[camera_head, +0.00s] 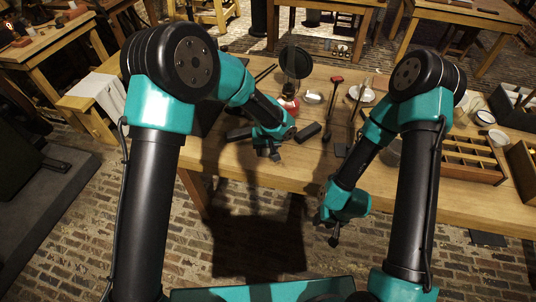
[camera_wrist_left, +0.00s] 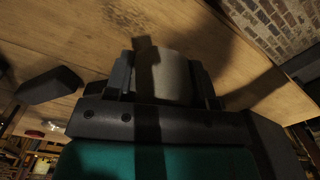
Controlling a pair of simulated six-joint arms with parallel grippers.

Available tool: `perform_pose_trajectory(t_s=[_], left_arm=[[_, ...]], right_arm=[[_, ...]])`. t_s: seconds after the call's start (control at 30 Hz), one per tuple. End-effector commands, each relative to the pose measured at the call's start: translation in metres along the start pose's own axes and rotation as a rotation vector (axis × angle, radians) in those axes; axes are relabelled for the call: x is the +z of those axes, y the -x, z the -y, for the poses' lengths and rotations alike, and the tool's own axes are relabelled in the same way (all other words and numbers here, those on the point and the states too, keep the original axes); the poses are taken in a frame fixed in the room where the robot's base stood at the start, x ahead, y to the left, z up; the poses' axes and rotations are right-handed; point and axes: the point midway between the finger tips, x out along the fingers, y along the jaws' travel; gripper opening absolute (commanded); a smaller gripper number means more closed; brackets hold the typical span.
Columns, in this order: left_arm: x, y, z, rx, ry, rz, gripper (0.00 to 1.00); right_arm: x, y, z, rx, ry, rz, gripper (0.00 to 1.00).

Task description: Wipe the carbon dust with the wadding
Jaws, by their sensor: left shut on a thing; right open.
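My left gripper (camera_head: 270,156) is low over the front part of the wooden table. In the left wrist view its fingers (camera_wrist_left: 163,84) are shut on a pale, rounded piece, which looks like the wadding (camera_wrist_left: 176,75). A dark band, perhaps shadow, crosses it. Whether the wadding touches the tabletop I cannot tell. In the head view the wadding cannot be made out. My right gripper (camera_head: 334,241) is open and hangs in front of the table's front edge, over the brick floor. I cannot make out the carbon dust in either view; shadow darkens the wood.
A dark block (camera_head: 308,132) lies right of my left gripper; another (camera_head: 239,134) lies left. A red-based item (camera_head: 287,106) and a black disc (camera_head: 296,62) stand behind. White dishes (camera_head: 361,94) and a wooden compartment tray (camera_head: 478,171) are to the right.

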Motion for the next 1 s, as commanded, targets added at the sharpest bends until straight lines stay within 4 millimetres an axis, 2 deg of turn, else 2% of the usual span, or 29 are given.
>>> perform_pose_trajectory(t_s=[0.4, 1.0], left_arm=[[-0.001, 0.034, 0.005, 0.001, 0.008, 0.000, 0.24], [0.000, 0.036, 0.005, 0.000, 0.009, 0.001, 0.24]], right_arm=[[0.000, 0.000, 0.000, 0.000, 0.000, 0.000, 0.43], [0.000, 0.000, 0.000, 0.000, 0.000, 0.000, 0.43]])
